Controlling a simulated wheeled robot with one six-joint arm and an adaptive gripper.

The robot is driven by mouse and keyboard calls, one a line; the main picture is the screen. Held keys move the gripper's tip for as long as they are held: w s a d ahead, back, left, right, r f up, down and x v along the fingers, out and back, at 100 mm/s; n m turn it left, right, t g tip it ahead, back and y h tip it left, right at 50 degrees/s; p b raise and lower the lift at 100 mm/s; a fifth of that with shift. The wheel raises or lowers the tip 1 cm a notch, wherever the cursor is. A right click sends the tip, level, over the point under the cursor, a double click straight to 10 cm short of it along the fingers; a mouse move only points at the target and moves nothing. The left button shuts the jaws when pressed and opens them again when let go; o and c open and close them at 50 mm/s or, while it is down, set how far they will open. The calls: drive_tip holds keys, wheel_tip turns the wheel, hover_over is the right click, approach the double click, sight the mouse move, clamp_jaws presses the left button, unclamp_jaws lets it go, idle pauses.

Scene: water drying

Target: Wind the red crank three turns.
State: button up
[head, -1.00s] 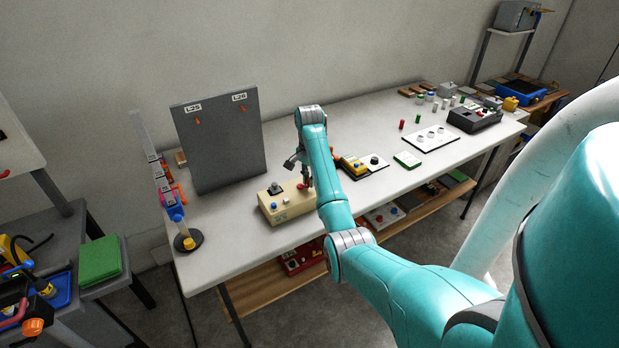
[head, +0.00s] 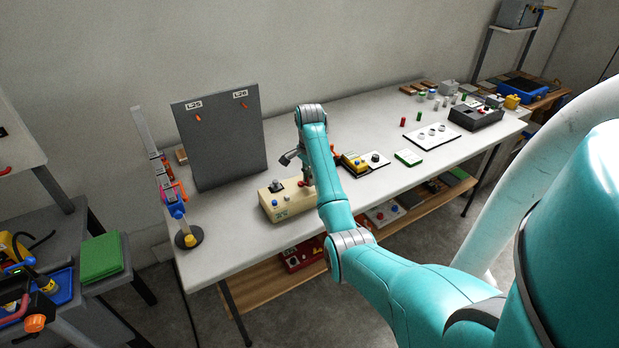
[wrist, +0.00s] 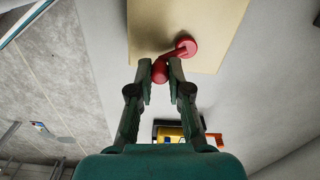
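The red crank (wrist: 186,48) is on the right part of a beige box (head: 284,207) on the white table. In the wrist view its hub is on the beige face (wrist: 214,20), and its arm runs down-left to a red handle knob (wrist: 160,72). My gripper (wrist: 160,68) has its two fingertips on either side of this knob and looks shut on it. In the head view my gripper (head: 307,178) is over the right end of the box, and my arm hides part of the crank.
A grey panel (head: 220,140) stands behind the box. A stand with a round dark base (head: 189,238) is at the left. The table front-left of the box is clear.

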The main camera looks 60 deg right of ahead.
drive_tip(key=o, duration=0.3)
drive_tip(key=shift+o, duration=0.2)
